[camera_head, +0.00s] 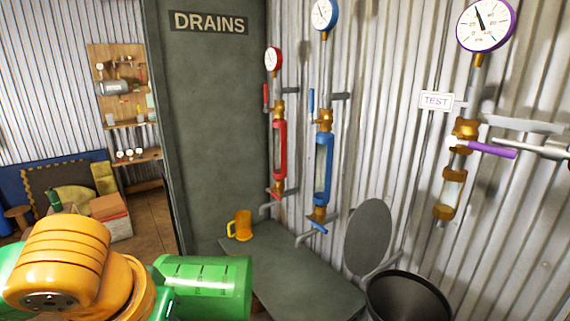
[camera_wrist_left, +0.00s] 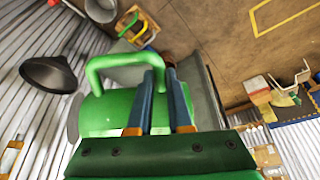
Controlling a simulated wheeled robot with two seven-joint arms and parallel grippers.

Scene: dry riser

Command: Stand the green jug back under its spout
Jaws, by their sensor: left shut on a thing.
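The green jug (camera_head: 205,285) lies on its side in the air at the lower middle of the head view, with dark marks on its wall. In the left wrist view the jug (camera_wrist_left: 108,112) fills the middle, its looped handle at the fingers. My left gripper (camera_wrist_left: 161,80) is shut on that handle. In the head view my orange wrist hides the fingers. A red-marked pipe and a blue-marked pipe end in grey spouts, the red one (camera_head: 267,208) and the blue one (camera_head: 306,239), above the grey shelf (camera_head: 300,285). My right gripper is not in view.
An amber jug (camera_head: 240,226) stands on the shelf's back left, near the red-marked spout. A black bin (camera_head: 407,298) with a raised round lid (camera_head: 367,236) stands right of the shelf. A grey panel marked DRAINS (camera_head: 208,120) borders the shelf's left. The shelf's front is clear.

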